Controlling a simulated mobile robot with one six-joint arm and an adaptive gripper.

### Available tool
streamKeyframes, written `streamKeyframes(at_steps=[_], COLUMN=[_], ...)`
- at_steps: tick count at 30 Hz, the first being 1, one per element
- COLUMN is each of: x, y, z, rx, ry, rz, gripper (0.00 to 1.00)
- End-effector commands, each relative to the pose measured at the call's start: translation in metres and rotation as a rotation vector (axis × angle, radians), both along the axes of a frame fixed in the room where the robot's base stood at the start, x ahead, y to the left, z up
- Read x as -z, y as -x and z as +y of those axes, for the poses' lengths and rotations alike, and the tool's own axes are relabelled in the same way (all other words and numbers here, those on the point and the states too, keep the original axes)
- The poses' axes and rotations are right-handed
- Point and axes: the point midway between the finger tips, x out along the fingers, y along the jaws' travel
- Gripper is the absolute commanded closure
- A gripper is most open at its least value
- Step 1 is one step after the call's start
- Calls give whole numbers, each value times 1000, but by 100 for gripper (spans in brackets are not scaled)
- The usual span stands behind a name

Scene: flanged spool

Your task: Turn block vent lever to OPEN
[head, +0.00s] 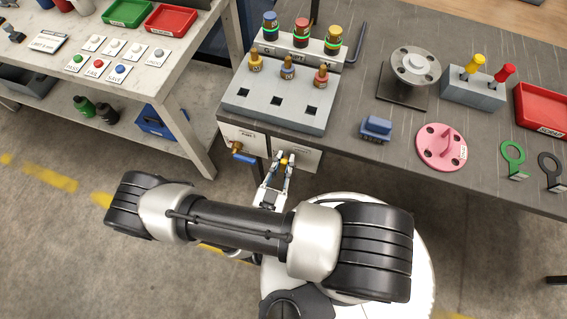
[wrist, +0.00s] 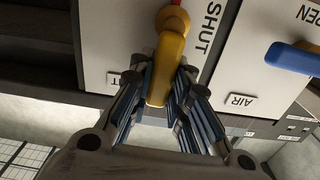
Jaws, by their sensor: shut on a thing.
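The yellow lever (wrist: 170,62) hangs from a round hub on a pale panel (wrist: 118,35) in the wrist view. The word SHUT (wrist: 190,32) is printed beside it. A small label (wrist: 126,79) near it is mostly hidden, with only a final T readable. My gripper (wrist: 160,98) has its two fingers closed on either side of the lever's handle. In the head view my gripper (head: 283,160) reaches the front of the bench, with a bit of the yellow lever (head: 284,162) between the fingers.
A blue lever (wrist: 292,58) with an AIR label (wrist: 240,100) is beside it, and shows left of my gripper in the head view (head: 244,158). The bench edge is close over my gripper.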

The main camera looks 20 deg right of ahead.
Motion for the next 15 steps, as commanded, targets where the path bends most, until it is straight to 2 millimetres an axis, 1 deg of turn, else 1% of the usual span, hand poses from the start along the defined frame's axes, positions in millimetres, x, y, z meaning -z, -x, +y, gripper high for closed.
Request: streamKeyframes(at_steps=[15], x=[2], y=[0], z=[1], rx=[-1], ry=[44], rz=[41], gripper=[100])
